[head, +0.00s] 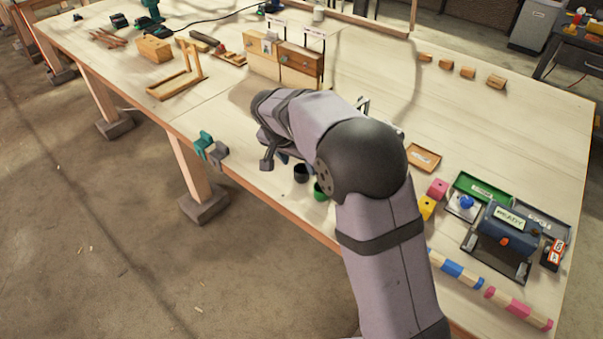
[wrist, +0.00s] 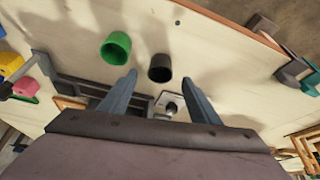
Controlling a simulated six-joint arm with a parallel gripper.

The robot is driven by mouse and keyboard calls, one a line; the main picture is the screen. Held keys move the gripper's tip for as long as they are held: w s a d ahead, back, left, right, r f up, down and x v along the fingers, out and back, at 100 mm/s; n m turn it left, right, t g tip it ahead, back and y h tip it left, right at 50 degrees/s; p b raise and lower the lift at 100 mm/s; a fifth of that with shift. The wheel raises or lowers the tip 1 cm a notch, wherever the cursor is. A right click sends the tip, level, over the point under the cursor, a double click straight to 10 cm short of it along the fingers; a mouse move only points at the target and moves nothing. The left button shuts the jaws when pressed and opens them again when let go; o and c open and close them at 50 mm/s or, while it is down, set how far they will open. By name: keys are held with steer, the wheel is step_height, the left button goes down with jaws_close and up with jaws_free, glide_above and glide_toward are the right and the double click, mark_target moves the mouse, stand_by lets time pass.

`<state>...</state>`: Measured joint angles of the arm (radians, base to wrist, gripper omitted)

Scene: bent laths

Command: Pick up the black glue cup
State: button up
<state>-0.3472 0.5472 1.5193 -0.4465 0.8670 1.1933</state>
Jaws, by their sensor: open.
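The black glue cup (head: 301,173) stands on the workbench near its front edge, partly beside my arm in the head view. In the wrist view the black cup (wrist: 160,68) shows just beyond the fingertips, roughly in line with the gap between them. My gripper (wrist: 158,80) is open, with nothing between its fingers. In the head view my arm mostly hides the gripper. A green cup (head: 320,191) stands close beside the black one; in the wrist view the green cup (wrist: 116,48) is left of it, near the left finger.
A teal and grey clamp (head: 211,149) sits on the bench's front edge. Pink (head: 437,188) and yellow (head: 427,207) blocks, a green tray (head: 483,187) and a dark device labelled READY (head: 508,223) are at right. Wooden boxes (head: 283,60) stand farther back.

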mark_target(302, 169)
steer(key=shift+p+x, duration=1.1)
steer(key=shift+x, duration=1.5)
steer(key=shift+r, duration=0.1)
steer(key=c, duration=1.1)
